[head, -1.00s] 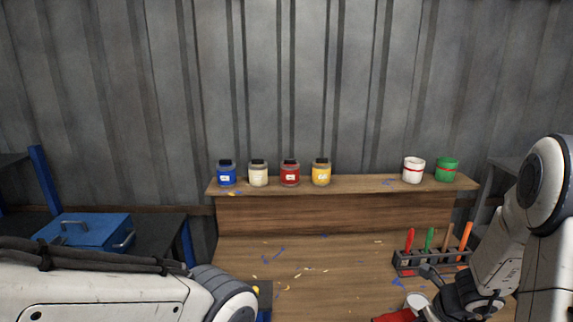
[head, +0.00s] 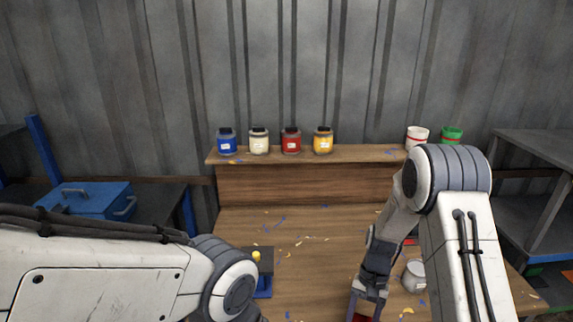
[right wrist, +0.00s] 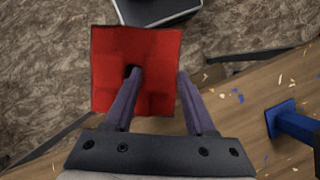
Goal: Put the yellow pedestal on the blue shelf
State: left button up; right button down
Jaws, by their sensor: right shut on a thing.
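I cannot make out a whole yellow pedestal. A small yellow knob (head: 256,256) shows by a dark plate and a blue piece (head: 263,287) on the workbench, partly behind my left arm. A shelf unit with blue posts (head: 43,150) stands at the left. My right gripper (head: 364,300) is low over the bench's front. In the right wrist view its fingers (right wrist: 160,75) are shut on a red square piece (right wrist: 110,60) with a dark hole, which hangs beyond the table edge. My left arm crosses the lower left; its gripper is out of view.
Blue, cream, red and yellow jars (head: 323,141) stand on the bench's raised ledge (head: 300,155), with white and green pots right. A pale cup (head: 414,276) is close to my right arm. A blue toolbox (head: 90,200) sits on the left shelf. Grey shelving (head: 540,150) stands right.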

jog(key=n, duration=0.2)
jog(key=f+n+h, duration=0.1)
jog(key=shift+s+d+f+n, duration=0.15)
jog(key=shift+s+f+n, duration=0.05)
jog(key=shift+s+n, duration=0.2)
jog(key=shift+d+f+n+h, duration=0.1)
jog(key=shift+d+n+h, duration=0.1)
jog(key=shift+n+h, duration=0.4)
